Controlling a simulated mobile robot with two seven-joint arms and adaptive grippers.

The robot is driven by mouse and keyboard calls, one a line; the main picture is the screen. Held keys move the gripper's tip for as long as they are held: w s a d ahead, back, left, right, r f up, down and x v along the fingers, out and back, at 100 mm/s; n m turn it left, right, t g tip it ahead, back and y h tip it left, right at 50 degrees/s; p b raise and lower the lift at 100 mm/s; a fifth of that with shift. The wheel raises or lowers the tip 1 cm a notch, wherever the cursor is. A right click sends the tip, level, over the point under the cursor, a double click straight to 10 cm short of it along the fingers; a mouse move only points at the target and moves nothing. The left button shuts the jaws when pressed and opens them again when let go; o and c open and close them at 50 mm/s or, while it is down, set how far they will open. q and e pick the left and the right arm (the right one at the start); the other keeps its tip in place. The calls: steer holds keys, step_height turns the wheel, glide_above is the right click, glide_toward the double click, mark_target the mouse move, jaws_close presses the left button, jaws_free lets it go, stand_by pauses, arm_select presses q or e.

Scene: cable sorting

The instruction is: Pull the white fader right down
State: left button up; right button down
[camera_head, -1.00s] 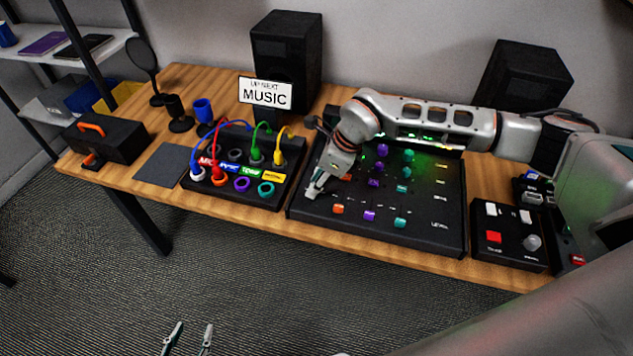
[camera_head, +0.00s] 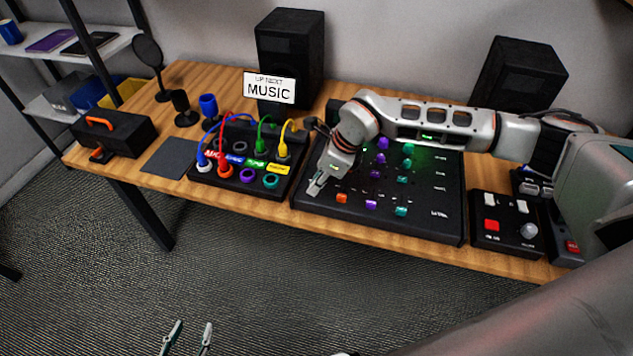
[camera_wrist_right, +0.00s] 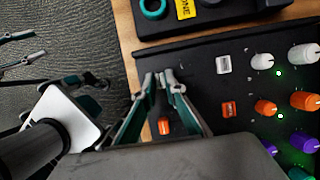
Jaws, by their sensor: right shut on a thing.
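The black mixer board (camera_head: 440,225) lies on the wooden table, with white, orange, purple and teal controls. My right gripper (camera_head: 316,186) points down at the board's front left part. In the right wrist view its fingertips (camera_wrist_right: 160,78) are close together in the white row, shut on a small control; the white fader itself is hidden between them. An orange fader cap (camera_wrist_right: 164,126) shows beside the fingers. A white square button (camera_wrist_right: 223,64) and white knobs (camera_wrist_right: 262,62) lie in the same row. My left gripper (camera_head: 187,340) is open and empty over the floor.
A patch box (camera_head: 237,185) with coloured cables stands left of the board. A small box with a red button (camera_head: 491,225) is to its right. A sign reading "MUSIC" (camera_head: 269,90) and speakers (camera_head: 290,55) stand behind. Free floor (camera_head: 330,290) lies in front of the table.

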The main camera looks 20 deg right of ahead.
steer(key=shift+s+a, duration=0.3)
steer(key=shift+s, duration=0.1)
steer(key=shift+w, duration=0.1)
steer(key=c, duration=2.1)
jaws_free()
steer(key=shift+d, duration=0.1)
steer(key=v, duration=1.2)
